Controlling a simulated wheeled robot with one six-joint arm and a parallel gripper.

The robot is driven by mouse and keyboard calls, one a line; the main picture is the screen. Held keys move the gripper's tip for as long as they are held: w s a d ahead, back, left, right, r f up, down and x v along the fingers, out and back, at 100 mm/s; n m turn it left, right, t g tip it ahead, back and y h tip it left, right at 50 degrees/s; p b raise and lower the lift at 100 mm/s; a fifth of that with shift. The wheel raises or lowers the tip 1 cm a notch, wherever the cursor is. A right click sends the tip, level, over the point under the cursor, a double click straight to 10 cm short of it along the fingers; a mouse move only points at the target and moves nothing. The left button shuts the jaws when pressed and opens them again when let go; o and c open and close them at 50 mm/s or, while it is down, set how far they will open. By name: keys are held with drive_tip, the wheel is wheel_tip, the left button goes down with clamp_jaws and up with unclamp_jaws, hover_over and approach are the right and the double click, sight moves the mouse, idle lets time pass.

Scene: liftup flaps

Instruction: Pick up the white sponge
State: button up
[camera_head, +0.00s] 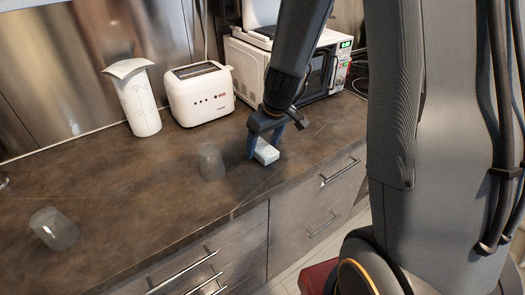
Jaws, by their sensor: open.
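The white sponge (266,152) is a small pale block lying on the dark brown counter near its front edge. My gripper (263,147) points down at the sponge, with its fingers apart. One finger stands to the left of the sponge and the other is above or behind its right part. I cannot tell whether either finger touches the sponge. Part of the sponge is hidden behind the gripper.
A clear glass (211,162) stands just left of the gripper. Another glass (54,229) lies tilted at the left. The counter's front left is mostly clear.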

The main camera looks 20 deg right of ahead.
drive_tip(key=shift+f+b, duration=0.25)
drive_tip(key=shift+b, duration=0.2)
idle(0.3)
drive_tip(key=shift+c, duration=0.5)
drive_tip(key=c, duration=1)
